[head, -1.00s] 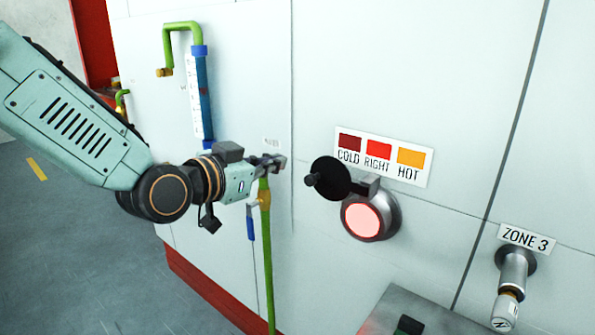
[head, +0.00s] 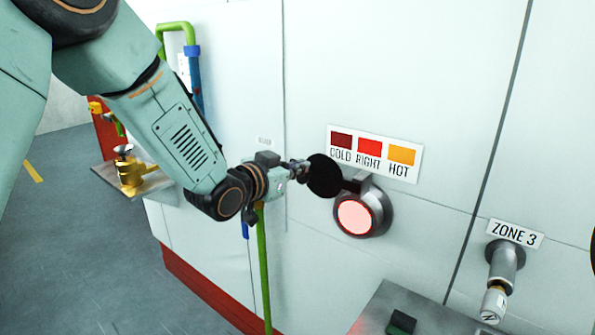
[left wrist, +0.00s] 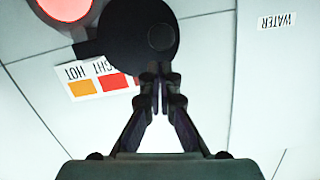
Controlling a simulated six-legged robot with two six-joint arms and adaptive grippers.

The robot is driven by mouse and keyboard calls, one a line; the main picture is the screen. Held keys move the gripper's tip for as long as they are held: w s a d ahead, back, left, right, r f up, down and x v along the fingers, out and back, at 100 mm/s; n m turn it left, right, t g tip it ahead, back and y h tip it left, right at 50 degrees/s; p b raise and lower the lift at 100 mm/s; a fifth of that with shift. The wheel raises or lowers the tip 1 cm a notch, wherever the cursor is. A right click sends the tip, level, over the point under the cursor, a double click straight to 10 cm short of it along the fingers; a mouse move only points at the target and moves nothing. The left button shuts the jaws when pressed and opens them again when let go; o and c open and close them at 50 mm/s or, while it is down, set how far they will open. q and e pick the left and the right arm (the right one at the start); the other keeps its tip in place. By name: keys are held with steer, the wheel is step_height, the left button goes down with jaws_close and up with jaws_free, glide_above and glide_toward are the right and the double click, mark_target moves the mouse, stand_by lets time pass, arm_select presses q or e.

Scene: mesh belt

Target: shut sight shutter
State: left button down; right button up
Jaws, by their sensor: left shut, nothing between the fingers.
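The sight shutter (head: 325,176) is a black round disc on a short arm, swung to the left of the sight glass. The sight glass (head: 355,217) glows pink in its metal ring and is uncovered. My left gripper (head: 303,168) is at the disc's left edge, where the knob is hidden in the head view. In the left wrist view my left gripper (left wrist: 156,72) is shut and empty, its tips at the lower edge of the shutter disc (left wrist: 115,32). I cannot tell if they touch it. The glowing glass also shows there (left wrist: 65,8). My right gripper is not in view.
A colour label (head: 373,154) reading COLD, RIGHT, HOT is above the glass. A ZONE 3 fitting (head: 503,265) sticks out at the right. A grey box (head: 425,315) stands below. A green pipe (head: 264,270) runs down the wall under my left wrist.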

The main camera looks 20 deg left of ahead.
mark_target(301, 179)
arm_select(q)
steer(key=f, duration=0.1)
steer(key=f+n, duration=0.2)
steer(key=shift+w+a+f+h, duration=0.15)
steer(key=shift+a+f+h, duration=0.05)
steer(key=shift+a+h, duration=0.2)
steer(key=s+d+f+n+h+b, duration=0.2)
steer(key=d+f+n, duration=0.5)
steer(key=f+n, duration=0.4)
steer(key=shift+s+d+f+n+h+b, duration=0.25)
steer(key=shift+s+d+n+h+b, duration=0.2)
steer(key=shift+n, duration=0.35)
steer(key=shift+a, duration=0.1)
stand_by(0.5)
steer(key=shift+w+a, duration=0.1)
